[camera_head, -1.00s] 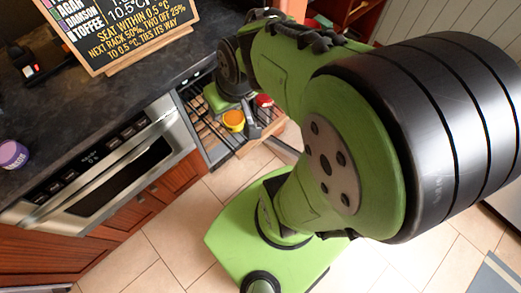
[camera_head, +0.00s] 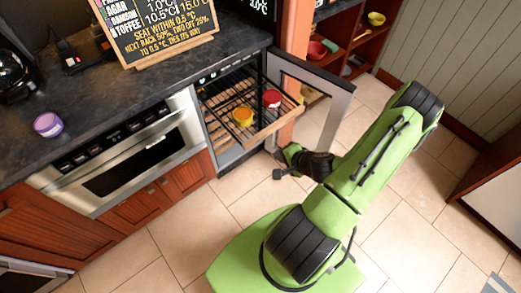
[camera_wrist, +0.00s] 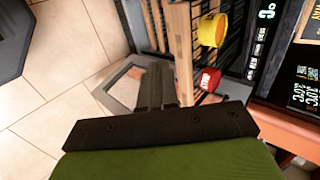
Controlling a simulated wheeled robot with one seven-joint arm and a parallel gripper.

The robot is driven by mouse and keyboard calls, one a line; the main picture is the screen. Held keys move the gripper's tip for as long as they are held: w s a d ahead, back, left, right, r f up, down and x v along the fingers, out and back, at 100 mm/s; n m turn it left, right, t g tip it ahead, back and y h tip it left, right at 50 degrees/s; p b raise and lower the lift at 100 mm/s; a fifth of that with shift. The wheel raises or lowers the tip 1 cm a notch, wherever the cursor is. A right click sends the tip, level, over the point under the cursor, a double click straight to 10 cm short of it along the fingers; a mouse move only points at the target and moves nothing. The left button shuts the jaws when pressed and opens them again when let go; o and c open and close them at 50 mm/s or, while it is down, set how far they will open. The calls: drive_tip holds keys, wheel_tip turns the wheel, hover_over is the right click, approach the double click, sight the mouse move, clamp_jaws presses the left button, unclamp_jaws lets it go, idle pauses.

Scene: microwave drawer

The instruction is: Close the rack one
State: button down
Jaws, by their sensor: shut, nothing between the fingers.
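A wire rack with a wooden front (camera_head: 278,127) is pulled out of the open cooler under the counter. It bears a yellow jar (camera_head: 242,116) and a red jar (camera_head: 271,98). No number shows on the rack. In the wrist view the rack's wooden front (camera_wrist: 181,60) stands just beyond my fingers, with the yellow jar (camera_wrist: 212,30) and red jar (camera_wrist: 207,79) behind it. My gripper (camera_head: 279,174) is shut and empty, in front of and below the rack front, seemingly apart from it. It also shows in the wrist view (camera_wrist: 156,72).
The cooler's glass door (camera_head: 318,100) stands wide open to the right of the rack. A chalkboard (camera_head: 150,28) and a purple jar (camera_head: 48,124) stand on the dark counter. A built-in oven (camera_head: 125,165) is left of the cooler. The tiled floor in front is clear.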

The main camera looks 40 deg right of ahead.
wheel_tip(320, 180, down, 2)
drive_tip(key=w+b, duration=0.1)
drive_tip(key=b, duration=0.6)
approach(255, 144)
drive_tip(key=s+f+x, duration=0.1)
drive_tip(key=x, duration=0.4)
drive_tip(key=shift+w, duration=0.85)
drive_tip(key=shift+w+r, duration=0.1)
